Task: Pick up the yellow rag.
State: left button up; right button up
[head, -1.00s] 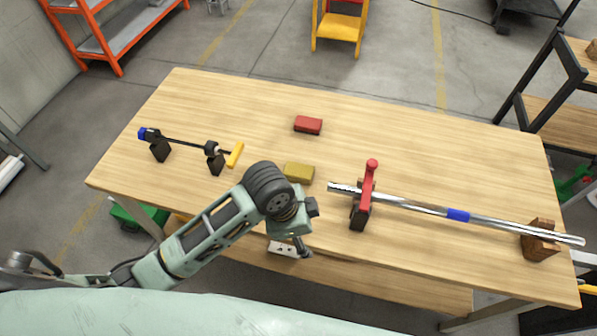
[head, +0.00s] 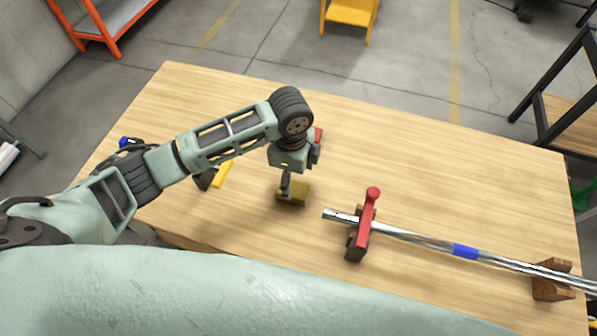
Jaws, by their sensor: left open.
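I cannot tell whether the fingers touch the rag. My right gripper is not in view.
A red block-like cloth (head: 318,135) lies behind my left wrist, mostly hidden. To the right, a chrome bar with a blue band (head: 465,252) rests on a red-handled clamp (head: 367,220) and a wooden block (head: 551,280). A yellow-handled tool (head: 222,174) is partly under my left arm.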

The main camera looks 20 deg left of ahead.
aim_at(292, 188)
pick_arm(q)
jog(key=shift+w+f, duration=0.15)
jog(key=shift+w, duration=0.2)
jog(key=shift+f, duration=0.35)
jog(key=f+p, duration=0.1)
jog(key=f, duration=0.1)
jog(key=s+f+p, duration=0.1)
jog(key=shift+a+f, duration=0.15)
jog(key=shift+f, duration=0.25)
jog(key=shift+w+f, duration=0.25)
jog(key=shift+f, duration=1.15)
jog(key=c, duration=1.2)
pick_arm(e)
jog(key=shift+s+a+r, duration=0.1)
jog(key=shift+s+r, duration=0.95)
pick_arm(q)
jog(key=shift+r, duration=0.1)
